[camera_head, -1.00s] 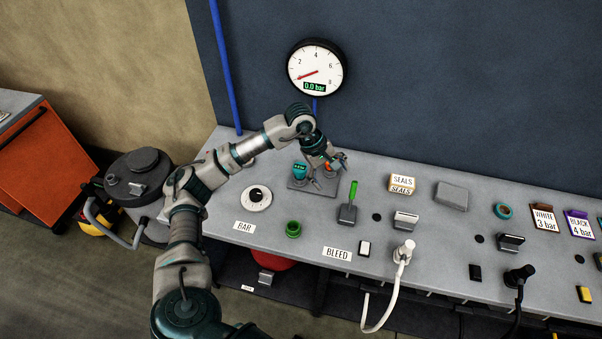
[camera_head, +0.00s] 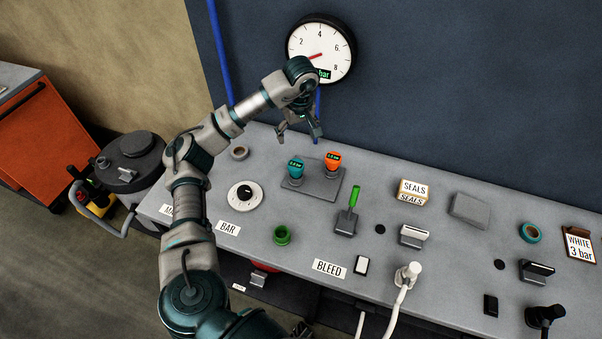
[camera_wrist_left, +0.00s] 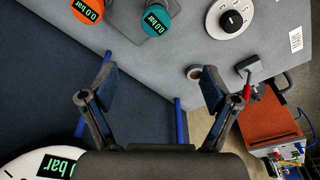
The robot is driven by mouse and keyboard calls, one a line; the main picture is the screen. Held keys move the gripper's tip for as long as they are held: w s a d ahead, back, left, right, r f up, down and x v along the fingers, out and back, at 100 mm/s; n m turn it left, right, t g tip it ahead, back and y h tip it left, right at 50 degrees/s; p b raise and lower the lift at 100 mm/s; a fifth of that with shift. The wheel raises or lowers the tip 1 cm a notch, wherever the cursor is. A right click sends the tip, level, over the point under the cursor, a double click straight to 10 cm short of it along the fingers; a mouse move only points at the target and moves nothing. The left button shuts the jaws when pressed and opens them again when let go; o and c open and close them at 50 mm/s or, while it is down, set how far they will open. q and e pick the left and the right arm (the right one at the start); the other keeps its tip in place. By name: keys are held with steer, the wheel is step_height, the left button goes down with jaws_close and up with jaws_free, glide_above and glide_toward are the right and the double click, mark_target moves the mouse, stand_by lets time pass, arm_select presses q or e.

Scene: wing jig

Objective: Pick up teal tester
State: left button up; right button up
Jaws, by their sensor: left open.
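The teal tester (camera_head: 295,170) stands upright in the left place of a grey holder (camera_head: 322,190), with a small lit display on its top. An orange tester (camera_head: 333,163) stands beside it on the right. In the left wrist view the teal tester (camera_wrist_left: 155,20) is at the top, reading 0.0 bar, with the orange tester (camera_wrist_left: 87,10) to its left. My left gripper (camera_head: 299,134) is open and empty, raised above and behind the holder near the wall. Its two spread fingers (camera_wrist_left: 158,79) show in the wrist view with nothing between them. I do not make out my right gripper.
A round gauge (camera_head: 320,49) hangs on the wall behind my left gripper. A SEALS box (camera_head: 412,193) stands to the right.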

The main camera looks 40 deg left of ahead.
arm_select(q)
step_height(320, 180, down, 4)
steer(key=w+b, duration=0.1)
glide_toward(296, 164)
steer(key=f, duration=0.2)
steer(key=a+f, duration=0.1)
steer(key=f, duration=0.2)
steer(key=shift+w+a, duration=0.1)
steer(key=shift+f, duration=0.55)
step_height(296, 164, down, 4)
steer(key=shift+w+r+p, duration=0.15)
steer(key=shift+p, duration=0.45)
steer(key=shift+w+a+f, duration=0.1)
steer(key=shift+a+f, duration=0.1)
steer(key=shift+f, duration=0.2)
arm_select(e)
steer(key=shift+w+a+f, duration=0.1)
steer(key=shift+w+f, duration=0.05)
steer(key=shift+w, duration=0.2)
arm_select(q)
steer(key=shift+r, duration=0.1)
steer(key=c, duration=1.2)
